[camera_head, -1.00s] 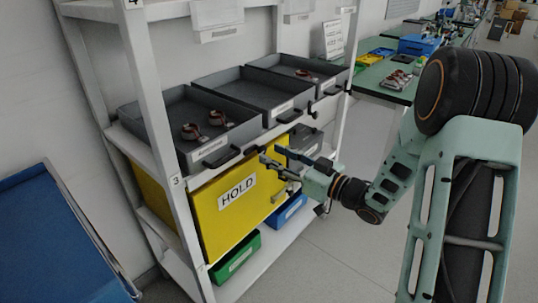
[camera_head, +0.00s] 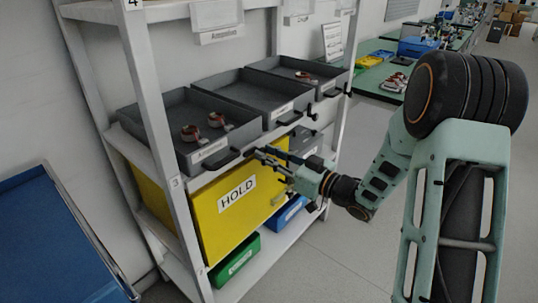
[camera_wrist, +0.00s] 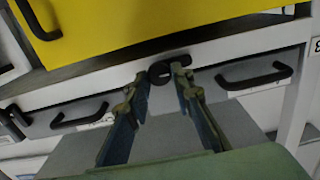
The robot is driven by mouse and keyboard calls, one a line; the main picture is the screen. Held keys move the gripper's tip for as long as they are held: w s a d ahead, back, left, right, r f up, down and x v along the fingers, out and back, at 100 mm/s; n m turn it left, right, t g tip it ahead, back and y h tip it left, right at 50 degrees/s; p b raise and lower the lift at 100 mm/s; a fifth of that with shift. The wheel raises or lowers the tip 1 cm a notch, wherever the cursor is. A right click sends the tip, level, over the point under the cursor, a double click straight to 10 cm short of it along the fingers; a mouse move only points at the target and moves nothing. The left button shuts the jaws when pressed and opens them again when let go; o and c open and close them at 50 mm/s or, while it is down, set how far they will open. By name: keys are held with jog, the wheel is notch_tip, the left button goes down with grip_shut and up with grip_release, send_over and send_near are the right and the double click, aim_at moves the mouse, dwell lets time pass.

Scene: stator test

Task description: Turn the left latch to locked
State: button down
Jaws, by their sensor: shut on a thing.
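The left latch (camera_wrist: 158,73) is a small black hooked piece on the shelf edge, between two grey bins in the wrist view. My gripper (camera_wrist: 161,76) has one fingertip on each side of it and is shut on it. In the head view my gripper (camera_head: 262,157) is at the shelf edge, just right of the left bin's handle (camera_head: 222,160) and above the yellow HOLD panel (camera_head: 210,222). The latch is largely hidden by the fingers there, and its exact angle is hard to tell.
Grey bins stand in a row: the left (camera_head: 166,122), middle (camera_head: 240,95) and right (camera_head: 292,68). Their black handles project near my gripper. A white upright (camera_head: 172,190) stands at left. Green (camera_head: 236,262) and blue (camera_head: 285,216) bins sit below. Floor at right is clear.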

jog(key=m+p, duration=0.1)
jog(key=p, duration=0.1)
jog(key=m+p, duration=0.2)
jog(key=shift+r+m, duration=0.25)
jog(key=shift+m, duration=0.05)
jog(key=m+p, duration=0.4)
jog(key=shift+w+d+m, duration=0.1)
jog(key=shift+m, duration=0.2)
jog(key=m+p, duration=0.4)
jog(key=m, duration=0.1)
jog(key=shift+f, duration=0.2)
jog(key=shift+f+m+p, duration=0.2)
jog(key=shift+m+p, duration=1.05)
jog(key=shift+m, duration=1.15)
jog(key=c, duration=1.7)
grip_release()
